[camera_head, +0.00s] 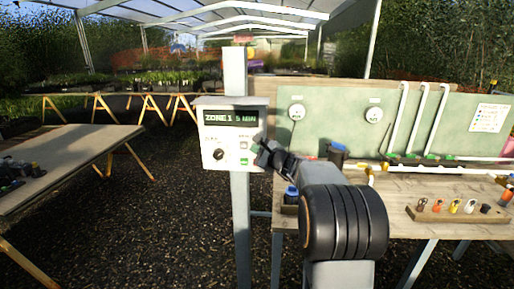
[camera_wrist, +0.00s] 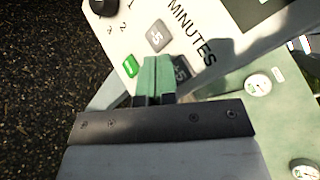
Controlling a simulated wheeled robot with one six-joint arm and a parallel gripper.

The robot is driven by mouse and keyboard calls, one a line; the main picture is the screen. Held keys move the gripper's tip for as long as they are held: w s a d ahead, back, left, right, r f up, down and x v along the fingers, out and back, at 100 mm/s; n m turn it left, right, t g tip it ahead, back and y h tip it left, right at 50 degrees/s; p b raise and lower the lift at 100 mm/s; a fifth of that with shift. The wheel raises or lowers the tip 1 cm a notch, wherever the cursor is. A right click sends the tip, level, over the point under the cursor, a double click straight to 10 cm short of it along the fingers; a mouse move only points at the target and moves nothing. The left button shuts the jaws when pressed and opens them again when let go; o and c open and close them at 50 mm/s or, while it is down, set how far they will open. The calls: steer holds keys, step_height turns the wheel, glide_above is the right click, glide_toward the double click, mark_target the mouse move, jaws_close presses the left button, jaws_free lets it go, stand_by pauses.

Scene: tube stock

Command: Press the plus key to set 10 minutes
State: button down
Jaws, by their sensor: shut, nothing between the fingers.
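The control box (camera_head: 232,132) is white and is mounted on a grey post. Its display (camera_head: 234,117) reads ZONE 1 5 MIN. In the wrist view, a dark key marked 5 (camera_wrist: 182,67), its sign hard to read, is partly hidden beside my fingers. A lighter grey key, also marked 5 (camera_wrist: 159,36), lies farther from the fingers, under the word MINUTES. My gripper (camera_wrist: 157,74) has green fingertips pressed together, empty, at the panel over the edge of the dark key. I cannot tell whether they touch it. In the head view my gripper (camera_head: 259,148) is at the box's right side.
A green button (camera_wrist: 130,66) sits left of the fingers, and a black dial (camera_head: 219,154) is on the panel's left. A green board (camera_head: 345,122) with gauges and pipes stands right of the post, behind a workbench (camera_head: 390,201). Another table (camera_head: 70,158) is at left.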

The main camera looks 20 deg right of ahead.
steer(key=shift+w+d+f, duration=0.1)
steer(key=shift+w, duration=0.1)
stand_by(0.6)
steer(key=shift+w+d, duration=0.15)
steer(key=shift+w, duration=0.05)
steer(key=shift+w+d, duration=0.15)
steer(key=shift+w, duration=0.15)
stand_by(0.8)
steer(key=shift+s+b, duration=0.1)
steer(key=shift+b, duration=0.25)
steer(key=shift+s+a+b, duration=0.4)
steer(key=shift+s+b, duration=0.15)
steer(key=shift+s, duration=0.05)
steer(key=shift+s+a+b, duration=0.4)
steer(key=shift+s+b, duration=0.1)
steer(key=shift+s, duration=0.2)
steer(key=shift+s+a+b, duration=0.45)
steer(key=shift+s+b, duration=0.1)
steer(key=shift+s, duration=0.2)
steer(key=shift+s+a+b, duration=0.4)
steer(key=shift+s+b, duration=0.1)
steer(key=shift+s, duration=0.2)
